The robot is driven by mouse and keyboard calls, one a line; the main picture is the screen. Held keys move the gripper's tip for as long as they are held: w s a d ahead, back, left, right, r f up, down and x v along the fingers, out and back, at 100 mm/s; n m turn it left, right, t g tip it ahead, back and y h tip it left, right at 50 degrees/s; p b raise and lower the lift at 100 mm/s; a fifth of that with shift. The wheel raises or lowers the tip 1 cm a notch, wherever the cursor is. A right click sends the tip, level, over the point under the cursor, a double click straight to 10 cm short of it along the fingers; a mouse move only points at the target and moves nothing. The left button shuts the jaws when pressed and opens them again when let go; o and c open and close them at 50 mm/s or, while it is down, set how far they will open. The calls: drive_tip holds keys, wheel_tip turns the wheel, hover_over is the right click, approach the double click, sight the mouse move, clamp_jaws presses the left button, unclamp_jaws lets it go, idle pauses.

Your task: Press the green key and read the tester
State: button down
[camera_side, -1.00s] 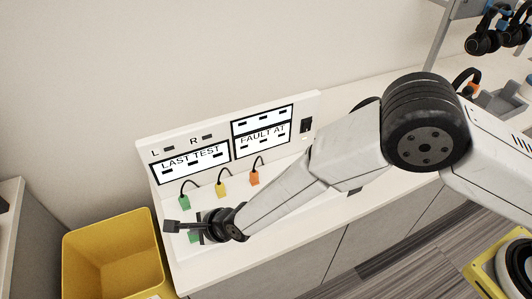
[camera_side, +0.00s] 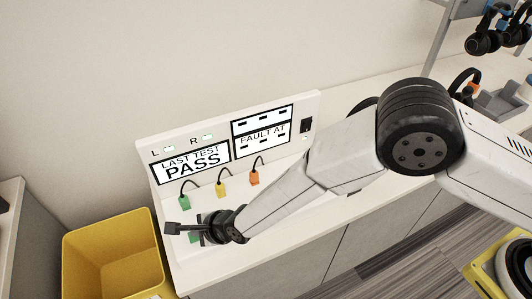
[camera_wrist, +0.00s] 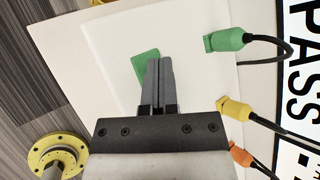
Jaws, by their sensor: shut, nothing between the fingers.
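The tester (camera_side: 227,136) stands upright at the back of the white bench. Its left panel (camera_side: 191,163) reads "LAST TEST PASS", and the lamps by L (camera_side: 169,149) and R (camera_side: 207,137) are lit pale green. The right panel (camera_side: 262,132) reads "FAULT AT" with dashes. The green key (camera_wrist: 145,64) lies flat on the tester's base, partly hidden by my fingers; a sliver of it shows in the side view (camera_side: 193,238). My gripper (camera_wrist: 160,62) is shut and empty, its tips over the key. I cannot tell whether they touch it.
Green (camera_side: 184,202), yellow (camera_side: 221,189) and orange (camera_side: 254,178) plugs on black leads sit along the tester's base, close to my gripper. A yellow bin (camera_side: 112,255) stands left of the bench. Headsets (camera_side: 484,42) hang at the upper right.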

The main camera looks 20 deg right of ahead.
drive_tip(key=shift+r, duration=0.1)
idle(0.3)
drive_tip(key=shift+r, duration=0.75)
drive_tip(key=shift+r, duration=2.5)
drive_tip(key=shift+d, duration=0.1)
